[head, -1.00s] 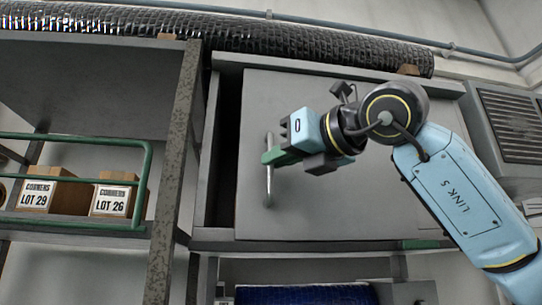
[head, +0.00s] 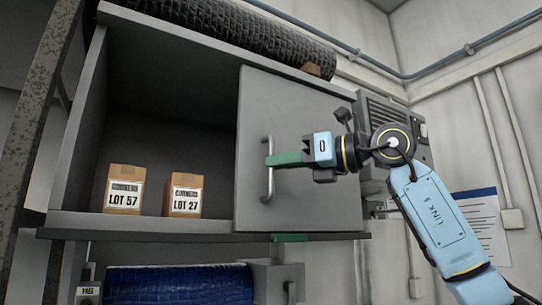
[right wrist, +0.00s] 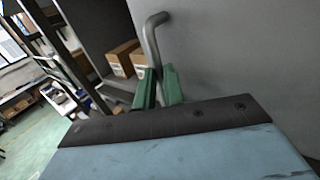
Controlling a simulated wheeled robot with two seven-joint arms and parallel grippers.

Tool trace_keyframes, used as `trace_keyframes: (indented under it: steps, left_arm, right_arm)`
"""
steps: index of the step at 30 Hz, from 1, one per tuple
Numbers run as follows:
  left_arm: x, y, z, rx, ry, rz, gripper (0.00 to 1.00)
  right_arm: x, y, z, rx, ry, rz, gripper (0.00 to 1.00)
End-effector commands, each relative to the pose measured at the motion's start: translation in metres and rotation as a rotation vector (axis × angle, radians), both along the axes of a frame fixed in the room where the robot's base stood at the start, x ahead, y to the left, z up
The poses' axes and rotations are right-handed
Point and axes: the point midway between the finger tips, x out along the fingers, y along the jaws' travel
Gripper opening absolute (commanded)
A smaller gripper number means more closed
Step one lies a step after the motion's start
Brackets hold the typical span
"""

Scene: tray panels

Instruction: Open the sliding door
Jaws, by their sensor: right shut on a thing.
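The grey sliding door (head: 300,120) covers the right part of a grey cabinet; the left part stands open. A vertical bar handle (head: 267,185) is near the door's left edge. My right gripper (head: 270,160), with green fingers, is shut on the handle. In the right wrist view the green fingers (right wrist: 158,88) are on both sides of the handle (right wrist: 152,40). My left gripper is not in view.
Two cardboard boxes, LOT 57 (head: 124,190) and LOT 27 (head: 184,195), stand inside the open part of the cabinet. A blue roll (head: 180,285) lies below. A vent unit (head: 400,125) is on the wall to the right.

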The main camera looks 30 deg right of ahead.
Motion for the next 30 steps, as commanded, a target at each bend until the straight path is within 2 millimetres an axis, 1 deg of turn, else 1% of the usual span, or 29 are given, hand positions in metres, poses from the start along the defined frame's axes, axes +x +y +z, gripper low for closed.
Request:
trace_keyframes:
  steps: [9,10,15,25,28,30]
  left_arm:
    - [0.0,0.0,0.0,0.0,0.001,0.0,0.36]
    - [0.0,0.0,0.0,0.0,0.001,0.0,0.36]
    - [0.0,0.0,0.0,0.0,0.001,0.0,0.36]
    - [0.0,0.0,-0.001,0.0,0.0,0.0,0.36]
    - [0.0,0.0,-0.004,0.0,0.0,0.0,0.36]
    - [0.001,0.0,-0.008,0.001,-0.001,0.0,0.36]
  right_arm:
    - [0.0,-0.001,0.001,0.002,-0.002,-0.001,0.0]
    - [0.0,-0.001,0.001,0.002,-0.003,-0.001,0.12]
    - [0.0,-0.001,0.001,0.002,-0.002,-0.001,0.32]
    - [-0.003,-0.003,0.0,0.001,-0.002,-0.001,0.32]
    - [-0.012,-0.01,0.0,0.003,-0.004,-0.001,0.32]
    - [-0.022,-0.017,-0.001,0.002,-0.005,-0.003,0.32]
